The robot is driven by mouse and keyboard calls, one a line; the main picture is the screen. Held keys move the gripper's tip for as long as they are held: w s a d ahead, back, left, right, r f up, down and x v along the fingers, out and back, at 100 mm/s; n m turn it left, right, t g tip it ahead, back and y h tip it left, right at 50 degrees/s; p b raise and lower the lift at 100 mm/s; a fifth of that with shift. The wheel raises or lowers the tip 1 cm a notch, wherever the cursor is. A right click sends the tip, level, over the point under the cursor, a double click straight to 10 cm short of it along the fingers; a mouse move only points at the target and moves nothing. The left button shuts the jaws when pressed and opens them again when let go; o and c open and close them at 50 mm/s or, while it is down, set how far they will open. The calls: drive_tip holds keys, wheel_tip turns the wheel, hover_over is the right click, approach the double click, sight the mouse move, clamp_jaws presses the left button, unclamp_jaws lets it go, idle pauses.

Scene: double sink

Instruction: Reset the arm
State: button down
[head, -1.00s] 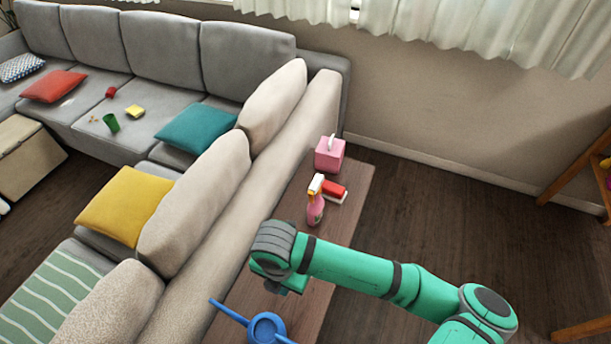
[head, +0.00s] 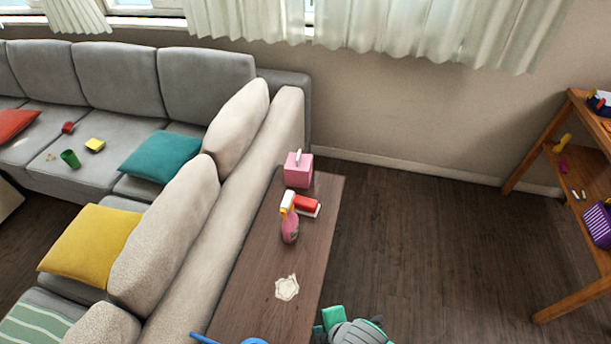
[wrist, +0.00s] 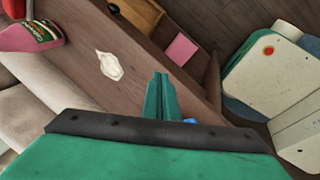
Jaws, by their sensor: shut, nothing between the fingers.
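In the wrist view my gripper (wrist: 161,96) has its two green fingers together, with nothing between them. It hangs over the brown table's edge, close to a pale stain on the tabletop. In the head view only a green and grey part of my arm shows at the bottom edge, right of the narrow wooden table (head: 250,290); the fingertips cannot be made out there.
On the table are the pale stain (head: 287,288), a pink spray bottle (head: 290,222), a red and white item (head: 306,206) and a pink box (head: 298,170). A sofa (head: 205,75) lines the left. A wooden shelf (head: 570,150) stands right, with open floor between.

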drive_tip(key=s+d+m+t, duration=0.2)
drive_tip(key=s+m+t, duration=0.3)
drive_tip(key=s+m, duration=0.45)
drive_tip(key=s+a+r+m+t+h, duration=0.3)
drive_tip(key=a+r+m+t, duration=0.3)
drive_tip(key=r+m, duration=0.5)
drive_tip(key=shift+s+r+t, duration=0.2)
drive_tip(key=shift+r+t, duration=0.2)
drive_tip(key=shift+t, duration=0.1)
